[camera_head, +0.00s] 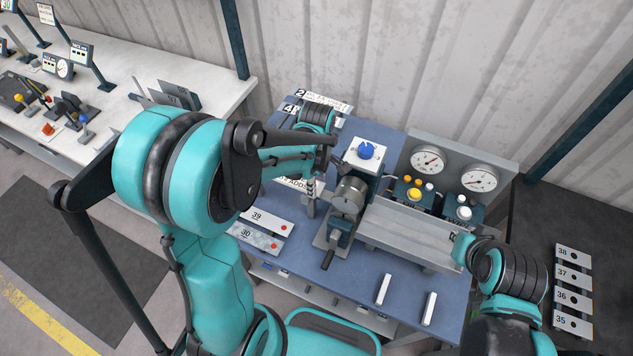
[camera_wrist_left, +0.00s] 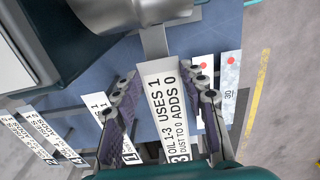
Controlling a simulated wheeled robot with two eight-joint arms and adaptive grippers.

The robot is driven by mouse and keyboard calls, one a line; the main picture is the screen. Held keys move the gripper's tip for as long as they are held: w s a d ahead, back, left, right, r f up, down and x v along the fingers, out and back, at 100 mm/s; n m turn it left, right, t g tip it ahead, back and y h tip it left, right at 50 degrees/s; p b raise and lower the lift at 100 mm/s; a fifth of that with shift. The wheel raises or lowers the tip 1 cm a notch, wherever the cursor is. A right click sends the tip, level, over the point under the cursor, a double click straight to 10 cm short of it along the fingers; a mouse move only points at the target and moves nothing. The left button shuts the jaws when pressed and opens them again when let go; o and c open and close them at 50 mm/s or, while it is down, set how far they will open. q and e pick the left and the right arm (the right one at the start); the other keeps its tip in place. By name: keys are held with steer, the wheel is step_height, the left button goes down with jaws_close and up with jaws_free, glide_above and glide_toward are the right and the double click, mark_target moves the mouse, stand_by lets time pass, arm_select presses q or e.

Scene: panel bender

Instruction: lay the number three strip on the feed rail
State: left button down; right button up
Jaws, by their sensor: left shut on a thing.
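The number three strip (camera_wrist_left: 166,112) is a pale plate with printed lines about oil, dust, uses and adds. In the left wrist view it lies between the fingers of my left gripper (camera_wrist_left: 167,78), which is shut on it. In the head view my left gripper (camera_head: 313,172) is over the left part of the blue bench, left of the bending machine, partly hidden by my arm. A long grey rail-like channel (camera_head: 408,236), likely the feed rail, runs right of the machine's round head. My right gripper (camera_head: 459,243) is at the channel's right end; its fingers are mostly hidden.
Strips 39 (camera_head: 262,219) and 30 (camera_head: 250,236) lie on the bench (camera_head: 340,283) at left. Other numbered cards (camera_head: 325,101) lie at the back. The front of the bench is mostly clear.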

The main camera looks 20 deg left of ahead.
arm_select(q)
steer(key=shift+s+d+f, duration=0.1)
steer(key=shift+s+f, duration=0.1)
steer(key=shift+f, duration=0.1)
